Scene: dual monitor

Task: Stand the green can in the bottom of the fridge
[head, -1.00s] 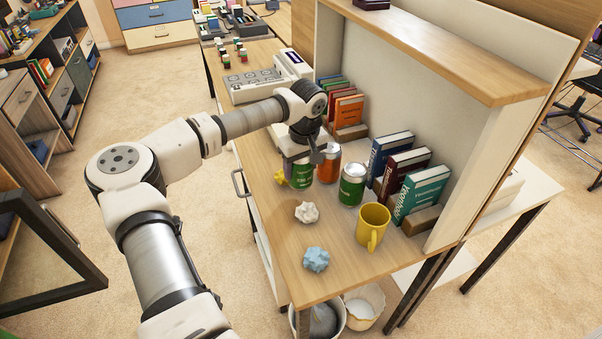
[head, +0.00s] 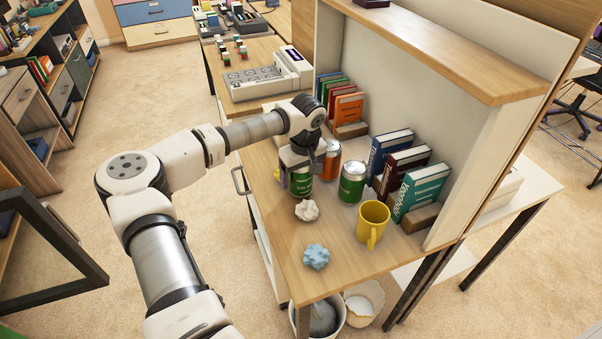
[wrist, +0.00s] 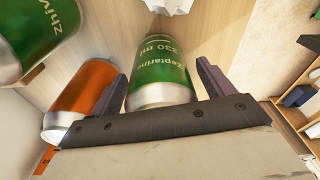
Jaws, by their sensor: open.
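One green can (head: 300,186) stands on the wooden desk top, under my gripper (head: 303,165). In the wrist view this can (wrist: 160,75) sits between the two fingers of my gripper (wrist: 162,72). The jaws are open, with a finger on each side of the can. A second green can (head: 351,183) stands to the right; it also shows in the wrist view (wrist: 35,38). No fridge body is in view; a dark-framed glass panel (head: 45,265) at the left may be its open door.
An orange can (head: 332,160) stands close behind the gripper. A yellow mug (head: 372,224), a crumpled white ball (head: 307,210) and a blue ball (head: 316,257) lie nearer the front. Books (head: 420,190) line the back panel. Open floor (head: 110,110) lies left of the desk.

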